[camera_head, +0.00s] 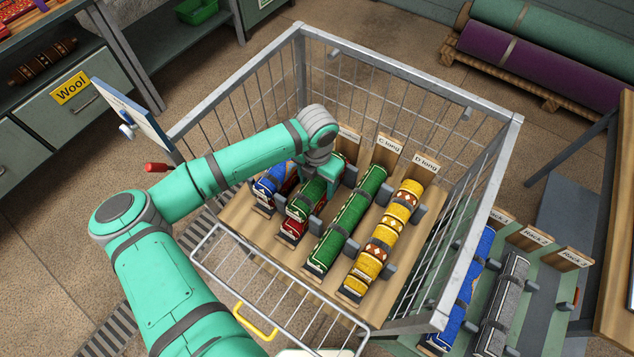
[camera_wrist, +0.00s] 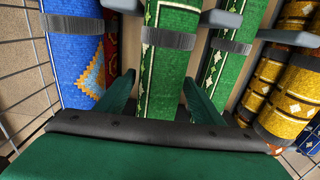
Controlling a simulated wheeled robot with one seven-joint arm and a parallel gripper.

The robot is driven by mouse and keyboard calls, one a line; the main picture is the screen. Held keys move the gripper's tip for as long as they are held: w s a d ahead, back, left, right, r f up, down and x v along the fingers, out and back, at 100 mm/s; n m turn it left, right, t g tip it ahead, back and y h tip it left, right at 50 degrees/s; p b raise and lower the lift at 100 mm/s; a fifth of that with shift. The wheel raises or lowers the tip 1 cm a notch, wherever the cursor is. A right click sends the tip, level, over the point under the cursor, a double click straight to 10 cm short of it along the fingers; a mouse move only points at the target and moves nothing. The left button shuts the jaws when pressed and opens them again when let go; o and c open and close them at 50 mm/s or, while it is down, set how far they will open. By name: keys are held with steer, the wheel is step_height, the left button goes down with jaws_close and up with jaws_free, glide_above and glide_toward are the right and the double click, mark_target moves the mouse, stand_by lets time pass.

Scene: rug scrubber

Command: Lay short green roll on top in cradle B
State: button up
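The short green roll (camera_head: 309,200) has a cream border and a grey band. In the head view it lies over a red roll (camera_head: 293,230) in the second cradle from the left, whose sign is mostly hidden by my arm. My gripper (camera_head: 321,178) points down at the green roll's far part.
A blue roll (camera_head: 272,180) lies left. A long green roll (camera_head: 347,220) in C and a yellow roll (camera_head: 383,238) in D lie right, with grey cradle posts between. Wire cart walls (camera_head: 400,72) enclose the cradles. A rack with blue and grey rolls (camera_head: 503,300) stands outside.

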mark_target(317, 180)
stand_by(0.3)
step_height(317, 180, up, 12)
steer(key=shift+r, duration=0.15)
stand_by(0.4)
stand_by(0.5)
